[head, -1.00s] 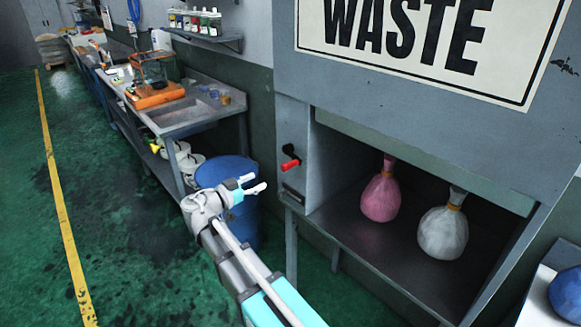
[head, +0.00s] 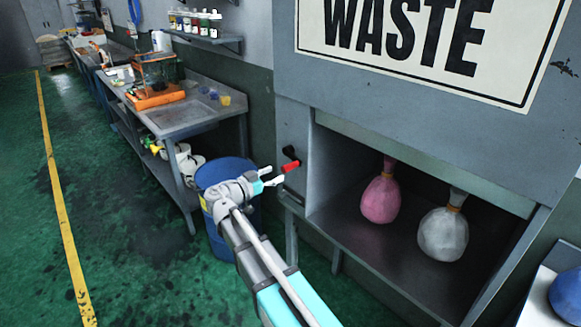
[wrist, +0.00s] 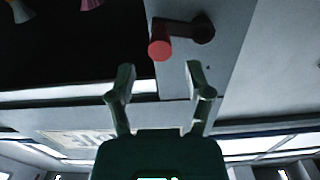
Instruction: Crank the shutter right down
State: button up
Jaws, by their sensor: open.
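The crank has a red handle (head: 291,166) on a dark arm (head: 290,152), set on the grey front post left of the waste opening. In the wrist view the red handle (wrist: 160,49) points toward me, ahead of and between my fingertips. My gripper (head: 274,178) is open and empty, close in front of the handle; in the wrist view its two fingers (wrist: 160,80) are spread apart. I cannot tell whether they touch the handle. The waste cabinet opening (head: 330,208) is uncovered, with the grey shutter panel (head: 440,165) above it.
A pink bag (head: 381,198) and a white bag (head: 443,234) stand inside the opening. A blue barrel (head: 228,172) stands behind my gripper, beside a workbench (head: 180,115). A blue bag (head: 568,296) lies at the far right. The green floor at left is clear.

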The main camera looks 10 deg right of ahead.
aim_at(298, 163)
jog(key=shift+x, duration=3.65)
jog(key=shift+a, duration=0.1)
grip_shut()
